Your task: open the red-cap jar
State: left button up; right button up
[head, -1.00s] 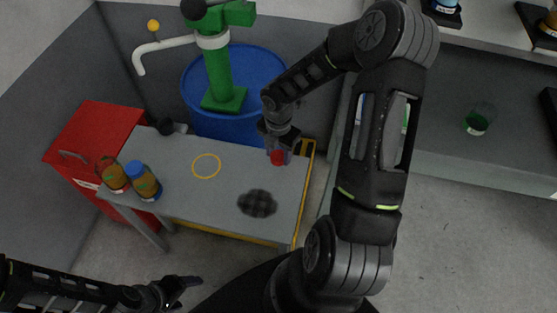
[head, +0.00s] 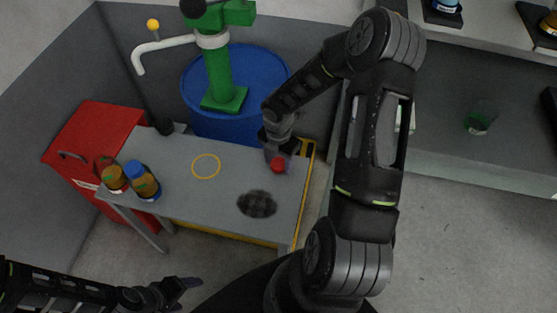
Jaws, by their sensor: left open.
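A small red cap (head: 277,164) shows at the right end of the grey table, right at my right gripper (head: 277,153). Whether the fingers touch the cap, and how far apart they are, I cannot tell. A brown jar with an orange-green label (head: 114,181) stands at the table's left end; its top looks dark reddish, and I cannot tell for sure whether it bears a cap. A similar jar with a blue cap (head: 145,186) stands beside it. My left gripper (head: 187,290) is open and empty at the bottom, well in front of the table.
The grey table (head: 215,205) has a yellow ring (head: 206,166) and a dark round patch (head: 257,204); its middle is otherwise clear. A red cabinet (head: 88,138) is at left. Behind stand a blue barrel (head: 265,70) and a green pump (head: 220,75). A shelf with a green glass (head: 481,118) is at right.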

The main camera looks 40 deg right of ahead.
aim_at(278, 164)
jog(key=shift+o, duration=1.3)
jog(key=shift+r, duration=0.25)
notch_tip(278, 164, up, 12)
jog(key=p, duration=0.1)
jog(key=shift+p, duration=0.4)
jog(key=shift+f, duration=0.15)
